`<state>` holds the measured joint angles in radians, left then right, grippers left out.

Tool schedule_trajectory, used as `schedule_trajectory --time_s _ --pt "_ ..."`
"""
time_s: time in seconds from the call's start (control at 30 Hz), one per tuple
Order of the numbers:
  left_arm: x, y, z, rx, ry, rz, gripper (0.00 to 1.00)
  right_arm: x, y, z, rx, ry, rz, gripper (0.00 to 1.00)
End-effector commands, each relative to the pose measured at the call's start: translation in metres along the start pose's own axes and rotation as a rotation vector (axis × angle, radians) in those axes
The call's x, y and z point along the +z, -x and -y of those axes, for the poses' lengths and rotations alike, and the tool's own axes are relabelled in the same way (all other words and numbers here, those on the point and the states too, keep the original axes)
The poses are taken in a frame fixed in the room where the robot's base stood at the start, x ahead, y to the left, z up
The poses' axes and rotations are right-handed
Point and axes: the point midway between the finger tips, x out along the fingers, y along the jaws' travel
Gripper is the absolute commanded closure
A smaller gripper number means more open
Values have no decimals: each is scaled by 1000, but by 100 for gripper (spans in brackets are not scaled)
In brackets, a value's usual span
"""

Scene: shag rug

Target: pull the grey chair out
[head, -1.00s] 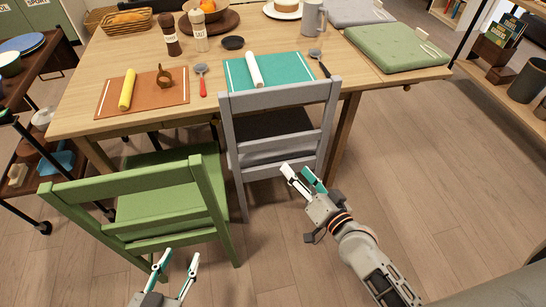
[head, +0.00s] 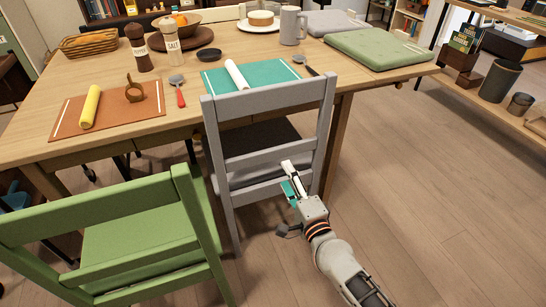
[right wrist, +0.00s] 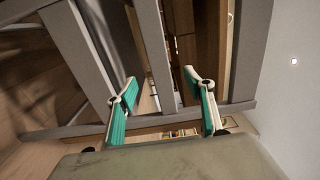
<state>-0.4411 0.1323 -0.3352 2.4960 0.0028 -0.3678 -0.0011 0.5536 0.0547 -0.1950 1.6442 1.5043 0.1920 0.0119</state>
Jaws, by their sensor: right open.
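The grey chair (head: 268,98) stands at the near side of the table, its back toward me. Its seat (head: 262,150) is partly under the tabletop. My right gripper (head: 290,178) is open at the right part of the chair back, by the lower slat. In the right wrist view its two teal-padded fingers (right wrist: 161,82) are spread, and a grey chair bar (right wrist: 154,50) runs between them in the picture. I cannot tell whether they touch it. My left gripper is out of view.
A green chair (head: 140,235) stands close on the left. The wooden table (head: 200,62) carries a teal mat (head: 216,80), a brown mat (head: 150,108), shakers and a mug (head: 292,25). The floor at right is clear. A shelf (head: 500,105) stands at far right.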

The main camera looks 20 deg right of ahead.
Motion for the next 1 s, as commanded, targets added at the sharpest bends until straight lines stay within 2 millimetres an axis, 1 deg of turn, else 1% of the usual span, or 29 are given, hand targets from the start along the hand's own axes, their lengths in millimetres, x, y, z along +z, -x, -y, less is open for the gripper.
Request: schedule_trajectory --time_s 0.03,0.2,0.3,0.4,0.5,0.6,0.7,1.0 --pt "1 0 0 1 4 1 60 1 -13 -1 1 -2 0 47" --pt "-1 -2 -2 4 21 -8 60 1 -51 -4 4 1 2 47" --pt "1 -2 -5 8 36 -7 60 1 -72 -4 4 3 1 47" --pt "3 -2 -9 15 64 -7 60 1 -90 -5 5 2 1 47" --pt "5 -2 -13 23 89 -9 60 1 -103 -5 6 2 1 47" --pt "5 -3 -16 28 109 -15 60 1 -112 -5 5 2 2 47" --pt "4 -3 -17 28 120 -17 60 1 -117 -4 4 1 2 47" --pt "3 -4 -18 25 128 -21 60 1 -119 -2 2 1 2 47"
